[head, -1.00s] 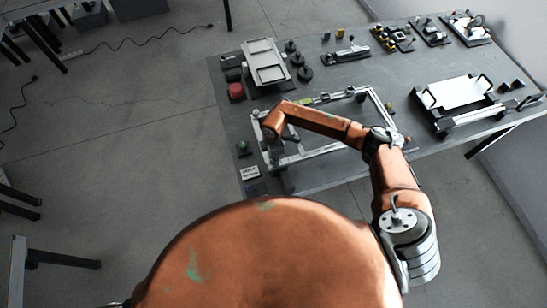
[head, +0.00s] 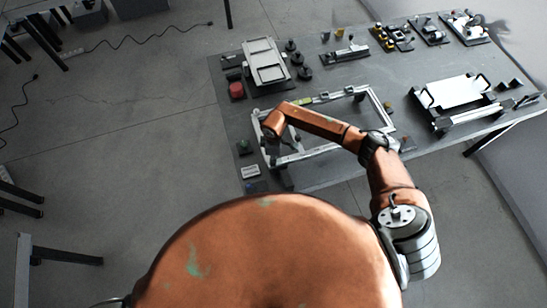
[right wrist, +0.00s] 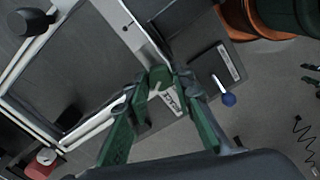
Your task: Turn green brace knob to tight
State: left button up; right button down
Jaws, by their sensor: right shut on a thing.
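A metal rectangular frame (head: 322,154) lies on the grey table. In the right wrist view, a green knob (right wrist: 160,75) with a pale strip on it sits at the frame's corner. My right gripper (right wrist: 163,80) has green fingers closed around this knob from both sides. A small white label (right wrist: 170,100) with dark print lies just beyond it; I cannot read it surely. In the head view, my right forearm reaches over the frame's left end and hides the fingertips and the held knob. My left gripper is not in view.
A red knob (head: 236,90) and a blue knob (head: 251,187) stand along the table's left edge; the blue one also shows in the right wrist view (right wrist: 228,99). A separate green piece (head: 243,147) sits between them. A grey tray (head: 265,62) and dark discs lie behind.

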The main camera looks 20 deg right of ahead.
jog(key=shift+w, duration=0.1)
jog(key=c, duration=1.7)
grip_release()
jog(key=shift+o, duration=0.2)
notch_tip(320, 180, up, 12)
